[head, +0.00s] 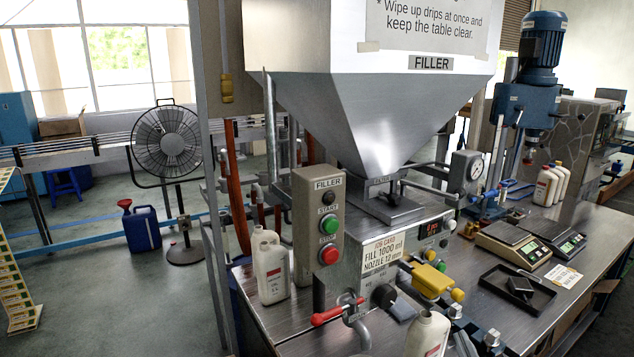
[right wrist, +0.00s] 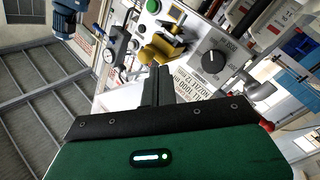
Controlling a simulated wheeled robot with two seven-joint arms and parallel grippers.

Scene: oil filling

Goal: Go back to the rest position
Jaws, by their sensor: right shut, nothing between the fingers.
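My right gripper (right wrist: 160,72) shows in the right wrist view with its dark fingers together and nothing between them. Beyond the fingertips are the filler's front panel, its black knob (right wrist: 211,62) and a yellow part (right wrist: 163,50). In the head view the filler's hopper (head: 390,110) stands above the metal table (head: 300,335). I cannot clearly make out the right gripper in the head view. My left gripper is not in view.
A white bottle (head: 428,335) stands at the front edge, another bottle (head: 270,268) left of the button box (head: 318,230). Scales (head: 515,245), a black tray (head: 516,292) and a drill press (head: 540,85) occupy the right. Several bottles stand by the press.

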